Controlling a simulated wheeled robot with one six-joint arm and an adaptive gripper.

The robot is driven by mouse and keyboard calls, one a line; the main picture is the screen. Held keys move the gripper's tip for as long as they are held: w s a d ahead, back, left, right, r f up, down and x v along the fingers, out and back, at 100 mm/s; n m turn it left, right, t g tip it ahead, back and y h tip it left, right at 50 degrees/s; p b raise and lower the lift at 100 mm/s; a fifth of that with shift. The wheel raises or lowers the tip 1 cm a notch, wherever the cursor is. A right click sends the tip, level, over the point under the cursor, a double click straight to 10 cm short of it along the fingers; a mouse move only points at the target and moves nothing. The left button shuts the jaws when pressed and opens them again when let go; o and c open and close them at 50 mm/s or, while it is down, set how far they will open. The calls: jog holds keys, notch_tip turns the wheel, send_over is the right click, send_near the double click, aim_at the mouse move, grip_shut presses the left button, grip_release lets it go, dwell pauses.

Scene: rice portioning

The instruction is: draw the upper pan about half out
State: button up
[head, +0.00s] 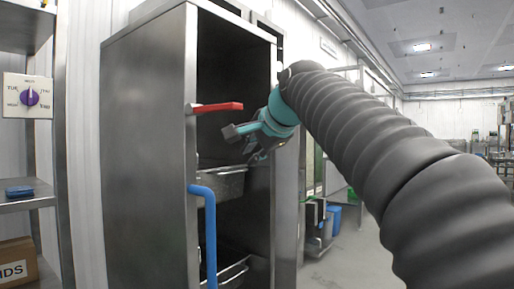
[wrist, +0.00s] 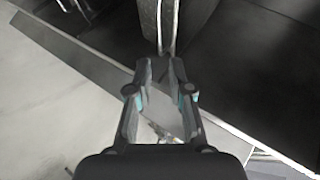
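The upper pan (head: 222,183) is a grey metal pan inside the tall steel cabinet, at about mid-height. Its near side and rim show in the head view; the rest is hidden in the dark interior. My gripper (head: 248,142) is in front of the cabinet opening, above the pan's rim and apart from it as far as I can see. In the wrist view my gripper (wrist: 164,64) has its fingers spread with a gap between the tips. A narrow pale metal edge (wrist: 167,32) runs up from that gap; I cannot tell whether it is the pan's rim or whether the fingers touch it.
The steel cabinet (head: 150,150) stands open, with a red handle (head: 216,107) and a blue handle (head: 208,225) at its front. A lower pan (head: 235,271) sits below. Shelving (head: 30,203) stands at left. Open floor (head: 340,262) lies to the right.

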aim_at(238, 171)
jog(key=x, duration=1)
jog(key=shift+w+a+f, duration=0.1)
jog(key=shift+w+f, duration=0.1)
jog(key=shift+w, duration=0.1)
grip_shut()
